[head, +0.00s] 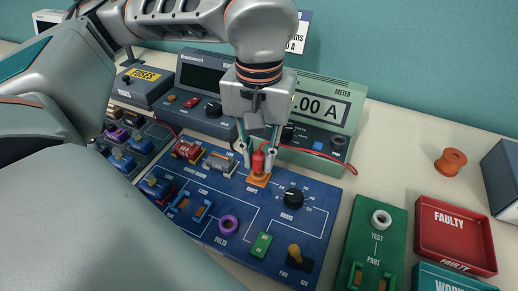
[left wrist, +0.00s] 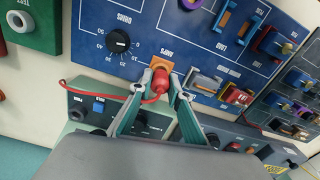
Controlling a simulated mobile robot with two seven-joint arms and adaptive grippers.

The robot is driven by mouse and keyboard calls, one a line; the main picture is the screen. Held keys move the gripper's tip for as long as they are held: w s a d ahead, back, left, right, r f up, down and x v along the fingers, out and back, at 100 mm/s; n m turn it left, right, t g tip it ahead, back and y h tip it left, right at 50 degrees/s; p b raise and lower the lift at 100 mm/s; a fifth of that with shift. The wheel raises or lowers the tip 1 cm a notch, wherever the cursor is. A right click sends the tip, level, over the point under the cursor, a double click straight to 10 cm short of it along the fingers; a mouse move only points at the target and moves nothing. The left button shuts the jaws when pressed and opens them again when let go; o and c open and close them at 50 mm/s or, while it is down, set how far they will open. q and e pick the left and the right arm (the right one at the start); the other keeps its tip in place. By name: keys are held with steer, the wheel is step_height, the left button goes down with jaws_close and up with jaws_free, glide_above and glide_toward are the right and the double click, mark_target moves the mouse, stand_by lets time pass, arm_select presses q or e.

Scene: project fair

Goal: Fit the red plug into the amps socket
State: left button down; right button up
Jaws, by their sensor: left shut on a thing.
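My left gripper (head: 257,158) reaches down from above and is shut on the red plug (head: 258,163), with one finger on each side. The plug is upright over the orange amps socket (head: 260,182) on the blue board (head: 235,185). In the left wrist view the red plug (left wrist: 160,78) sits between the fingertips of my left gripper (left wrist: 160,84), and its tip meets or nearly meets the orange amps socket (left wrist: 163,62). I cannot tell how deep it is in. A red lead (left wrist: 85,90) runs from the plug. My right gripper is not in view.
The green meter (head: 335,105) stands close behind the socket. A black knob (head: 293,198) is right of the socket, and a clear-bodied part (head: 219,162) is left. A green test block (head: 362,225) and a red faulty tray (head: 455,205) lie further right.

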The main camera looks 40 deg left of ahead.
arm_select(q)
steer(key=shift+f+b, duration=0.45)
steer(key=shift+f, duration=0.45)
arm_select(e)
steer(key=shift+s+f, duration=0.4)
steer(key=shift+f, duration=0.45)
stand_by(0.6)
arm_select(q)
steer(key=c, duration=1.8)
jaws_free()
steer(key=o, duration=0.5)
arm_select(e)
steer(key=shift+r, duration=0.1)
arm_select(q)
steer(key=shift+r, duration=0.1)
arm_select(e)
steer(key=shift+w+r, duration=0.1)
arm_select(q)
steer(key=shift+r+p, duration=1.3)
steer(key=shift+r, duration=0.8)
steer(key=shift+r+p, duration=1.2)
steer(key=shift+r, duration=0.65)
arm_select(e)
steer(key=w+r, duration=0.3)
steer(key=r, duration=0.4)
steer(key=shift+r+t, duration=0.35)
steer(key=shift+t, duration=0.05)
